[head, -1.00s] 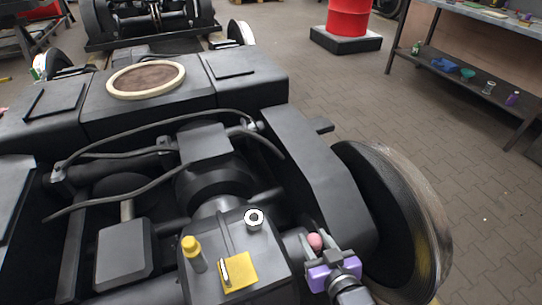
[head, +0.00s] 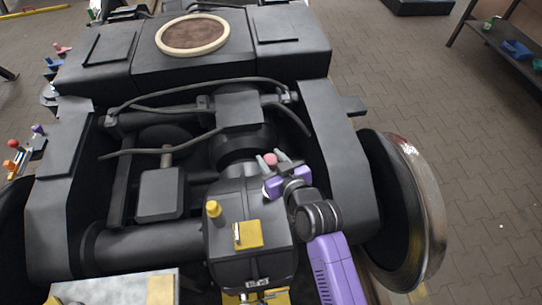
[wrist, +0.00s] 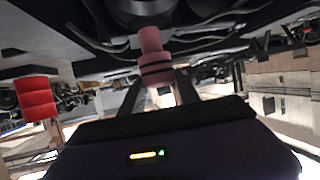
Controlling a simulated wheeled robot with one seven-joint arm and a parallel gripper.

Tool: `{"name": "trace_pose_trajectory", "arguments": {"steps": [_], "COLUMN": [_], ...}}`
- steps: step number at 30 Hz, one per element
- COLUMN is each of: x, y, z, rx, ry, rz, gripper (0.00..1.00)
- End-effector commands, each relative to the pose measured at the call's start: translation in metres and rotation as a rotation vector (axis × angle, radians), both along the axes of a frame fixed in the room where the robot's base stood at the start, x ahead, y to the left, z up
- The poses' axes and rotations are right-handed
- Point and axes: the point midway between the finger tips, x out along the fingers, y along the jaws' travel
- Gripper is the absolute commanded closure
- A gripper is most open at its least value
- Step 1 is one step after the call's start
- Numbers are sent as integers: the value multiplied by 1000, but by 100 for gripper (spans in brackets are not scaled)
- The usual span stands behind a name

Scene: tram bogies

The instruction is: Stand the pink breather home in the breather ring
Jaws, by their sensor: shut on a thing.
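The pink breather (head: 270,160) is between the fingertips of my gripper (head: 272,159), over the dark gearbox housing. In the wrist view the breather (wrist: 153,52) is a pink cylinder with a dark band, held between the fingers of my gripper (wrist: 160,88). The gripper is shut on it. The breather ring, a small pale ring with a dark centre on the housing top in the earlier head view, is now mostly or wholly hidden behind my gripper. I cannot tell how far the breather is from the ring.
Hoses (head: 190,88) cross the bogie behind. A large wheel (head: 415,215) stands at right. A shelf bench (head: 512,60) is at far right.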

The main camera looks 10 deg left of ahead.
Motion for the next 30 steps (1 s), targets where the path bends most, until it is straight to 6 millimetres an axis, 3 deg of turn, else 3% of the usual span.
{"name": "trace_pose_trajectory", "arguments": {"steps": [10,30], "x": [0,0], "y": [-1,-1], "z": [-7,-57], "rx": [1,1], "ry": [-1,-1], "rz": [-1,-1], "gripper": [100,100]}}
